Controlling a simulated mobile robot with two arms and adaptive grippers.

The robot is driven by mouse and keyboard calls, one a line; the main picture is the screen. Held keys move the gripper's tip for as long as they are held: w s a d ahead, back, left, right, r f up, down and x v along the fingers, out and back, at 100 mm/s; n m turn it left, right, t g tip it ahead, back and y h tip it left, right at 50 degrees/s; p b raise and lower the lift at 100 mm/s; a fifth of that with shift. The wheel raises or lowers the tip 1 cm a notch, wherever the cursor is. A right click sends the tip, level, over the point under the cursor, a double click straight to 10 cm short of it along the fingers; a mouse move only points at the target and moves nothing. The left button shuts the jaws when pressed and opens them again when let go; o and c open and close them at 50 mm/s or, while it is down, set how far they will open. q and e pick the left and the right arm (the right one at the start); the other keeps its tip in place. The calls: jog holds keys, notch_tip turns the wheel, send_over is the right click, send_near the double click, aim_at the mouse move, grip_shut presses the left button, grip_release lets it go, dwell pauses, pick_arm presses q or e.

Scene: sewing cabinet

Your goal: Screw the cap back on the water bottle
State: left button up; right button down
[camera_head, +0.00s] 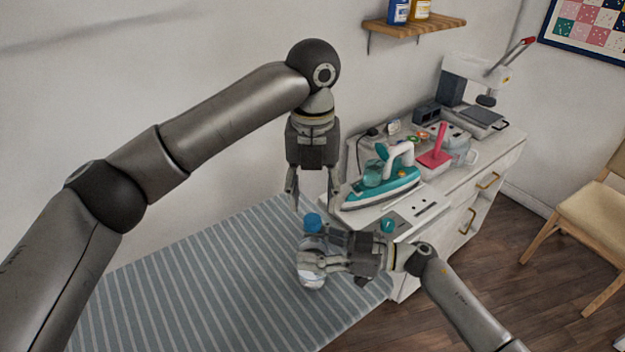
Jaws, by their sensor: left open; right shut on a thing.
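The water bottle (312,280) is clear and whitish, and stands roughly upright over the striped mat. My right gripper (308,259) comes in from the right and is shut around its body. The blue cap (312,221) shows at the top of the bottle; I cannot tell how tightly it sits. My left gripper (313,207) points down from above, open, with its fingertips on either side of and just above the cap. The bottle's middle is partly hidden by my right gripper's fingers.
A white cabinet (460,220) stands right of the bottle. The striped mat (190,290) is clear at left. A chair (590,205) stands at far right.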

aim_at(312, 218)
pick_arm(q)
jog(key=n, duration=0.3)
jog(key=shift+r, duration=0.2)
jog(key=n, duration=0.5)
jog(key=shift+r, duration=0.15)
jog(key=n, duration=0.7)
jog(key=shift+r, duration=0.3)
jog(key=n, duration=0.5)
jog(key=shift+r, duration=0.2)
jog(key=n, duration=0.3)
jog(key=shift+r, duration=0.15)
jog(key=n, duration=0.7)
jog(key=shift+r, duration=0.25)
jog(key=shift+f, duration=4)
